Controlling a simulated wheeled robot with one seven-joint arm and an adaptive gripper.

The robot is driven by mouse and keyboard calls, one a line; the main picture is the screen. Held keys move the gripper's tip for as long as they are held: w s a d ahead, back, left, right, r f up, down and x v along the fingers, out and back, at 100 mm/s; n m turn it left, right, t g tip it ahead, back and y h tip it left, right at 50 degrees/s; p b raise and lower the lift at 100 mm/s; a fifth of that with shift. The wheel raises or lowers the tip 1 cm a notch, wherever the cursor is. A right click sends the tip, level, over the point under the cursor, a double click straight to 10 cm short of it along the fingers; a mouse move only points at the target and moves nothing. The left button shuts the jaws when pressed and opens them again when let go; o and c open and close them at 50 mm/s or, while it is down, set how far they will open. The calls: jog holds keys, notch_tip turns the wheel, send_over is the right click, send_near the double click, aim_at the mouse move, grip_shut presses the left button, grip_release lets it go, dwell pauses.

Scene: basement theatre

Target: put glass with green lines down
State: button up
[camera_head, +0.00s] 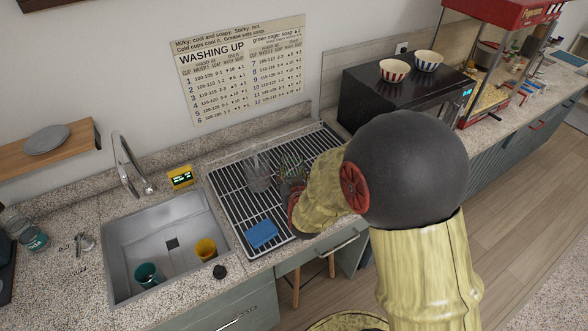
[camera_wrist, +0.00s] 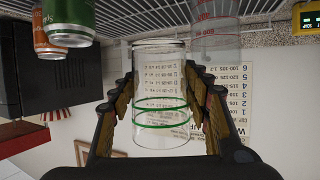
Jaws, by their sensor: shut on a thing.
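The glass with green lines (camera_wrist: 161,88) is clear, with two green rings around it. In the wrist view it sits between the two fingers of my gripper (camera_wrist: 163,108), which is shut on it. The wrist picture appears upside down. In the head view my gripper (camera_head: 297,190) is over the right part of the drying rack (camera_head: 228,196), mostly hidden by my arm. A clear glass with green lines shows faintly there (camera_head: 291,165). I cannot tell whether its base touches the rack.
Another clear glass (camera_head: 257,172) stands on the rack to the left; a blue sponge (camera_head: 262,234) lies at the front. The sink (camera_head: 165,245) holds a teal cup (camera_head: 148,275) and a yellow cup (camera_head: 206,250). A black microwave (camera_head: 385,95) carries two striped bowls. Cans (camera_wrist: 70,22) show in the wrist view.

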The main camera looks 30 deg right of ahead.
aim_at(294, 164)
jog(key=w+d+f, duration=0.2)
jog(key=w+f, duration=0.1)
jog(key=w+d+f+b, duration=0.1)
jog(key=w+d+f, duration=0.1)
jog(key=w+f, duration=0.1)
jog(key=w+d+f, duration=0.2)
jog(key=w+f, duration=0.1)
jog(key=w, duration=0.1)
jog(key=shift+d, duration=0.3)
jog(key=shift+w+d+f+b, duration=0.15)
jog(key=shift+f+b, duration=0.1)
jog(key=shift+f, duration=0.65)
jog(key=shift+w+f+b, duration=0.1)
jog(key=shift+f+b, duration=0.15)
jog(key=shift+f, duration=0.6)
jog(key=shift+f, duration=0.25)
jog(key=o, duration=1.1)
jog(key=shift+c, duration=0.2)
jog(key=shift+r, duration=0.15)
